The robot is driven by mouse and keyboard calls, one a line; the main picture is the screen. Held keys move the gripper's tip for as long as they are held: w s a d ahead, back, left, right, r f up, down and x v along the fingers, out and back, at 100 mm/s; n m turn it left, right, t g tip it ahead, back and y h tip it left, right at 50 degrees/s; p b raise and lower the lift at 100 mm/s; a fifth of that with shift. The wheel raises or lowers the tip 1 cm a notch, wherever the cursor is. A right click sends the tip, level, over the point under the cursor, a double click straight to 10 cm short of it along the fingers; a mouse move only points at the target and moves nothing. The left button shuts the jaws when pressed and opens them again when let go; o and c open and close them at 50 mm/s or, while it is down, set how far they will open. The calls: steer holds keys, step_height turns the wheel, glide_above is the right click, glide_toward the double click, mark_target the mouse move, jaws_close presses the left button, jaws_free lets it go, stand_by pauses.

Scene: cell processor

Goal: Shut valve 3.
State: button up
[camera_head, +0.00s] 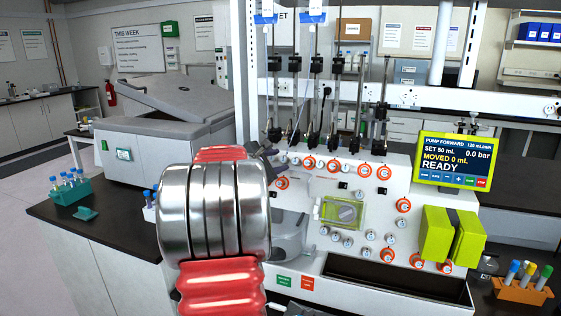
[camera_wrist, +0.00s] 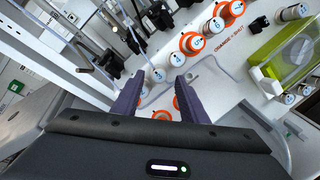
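The white panel (camera_head: 300,215) carries several round valve knobs, some with orange rings and some plain white. Their numbers are too small for me to tell which is valve 3. My gripper (camera_head: 268,150) is at the panel's upper left, partly hidden by my arm. In the wrist view my gripper (camera_wrist: 159,77) has its two purple fingers apart with no object held. A plain white knob (camera_wrist: 157,75) shows between the fingertips; I cannot tell whether they touch it. An orange-ringed knob (camera_wrist: 192,43) lies up and right of the right finger. Another orange-ringed knob (camera_wrist: 162,115) shows between the fingers.
A label (camera_wrist: 228,52) on the panel reads orange = shut. A yellow-green framed window (camera_head: 342,212) sits mid-panel. The pump screen (camera_head: 453,160) reads READY. Vertical rods and clamps (camera_head: 337,80) stand above the knobs. A tube rack (camera_head: 524,290) is at right.

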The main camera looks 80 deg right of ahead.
mark_target(284, 159)
steer(key=shift+x, duration=1.25)
jaws_close()
